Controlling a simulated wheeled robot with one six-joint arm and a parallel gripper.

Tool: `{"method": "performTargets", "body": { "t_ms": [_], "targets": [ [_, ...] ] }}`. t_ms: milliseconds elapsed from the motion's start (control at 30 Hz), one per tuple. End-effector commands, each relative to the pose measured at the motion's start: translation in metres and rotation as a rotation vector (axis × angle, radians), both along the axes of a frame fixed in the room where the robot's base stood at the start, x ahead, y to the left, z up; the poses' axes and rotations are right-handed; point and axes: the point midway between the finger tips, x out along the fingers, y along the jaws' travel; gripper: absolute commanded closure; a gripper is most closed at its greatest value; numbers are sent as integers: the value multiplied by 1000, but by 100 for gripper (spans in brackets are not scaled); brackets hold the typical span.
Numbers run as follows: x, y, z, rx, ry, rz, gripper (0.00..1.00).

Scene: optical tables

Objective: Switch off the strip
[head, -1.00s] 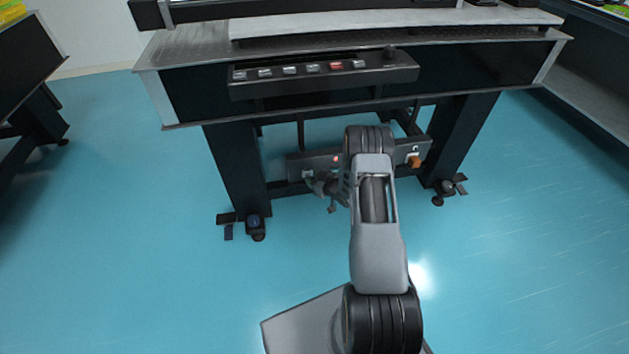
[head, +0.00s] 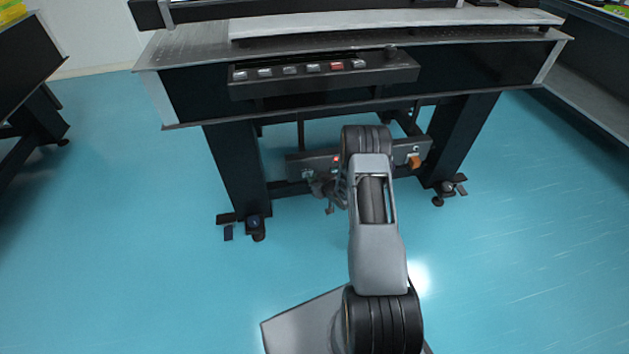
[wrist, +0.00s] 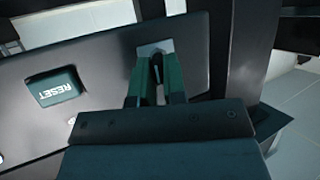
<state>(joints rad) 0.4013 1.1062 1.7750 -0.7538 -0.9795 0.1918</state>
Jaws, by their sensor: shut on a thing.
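The strip (head: 297,164) is a dark bar slung low under the table, with a small red light (head: 336,159) and an orange part at its right end. My arm hides its middle. In the wrist view the strip's dark face (wrist: 105,62) fills the left, with a green RESET button (wrist: 54,88) and a pale switch plate (wrist: 150,48). My gripper (wrist: 157,66) has its green fingers at this plate, shut on the switch lever, which the fingertips mostly hide. In the head view my gripper (head: 326,190) is at the strip's left part.
The optical table (head: 190,48) stands above the strip, with a front panel (head: 395,74) of several buttons, one red, and a knob. Dark table legs (head: 237,170) flank the strip, one on each side. The blue floor (head: 150,230) around is clear.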

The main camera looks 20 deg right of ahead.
Motion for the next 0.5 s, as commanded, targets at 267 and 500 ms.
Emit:
{"method": "performTargets", "body": {
  "t_ms": [267,500],
  "targets": [
    [-1,10,-2,0,1,-208,100],
    [0,19,-2,0,-1,-434,100]
  ]
}}
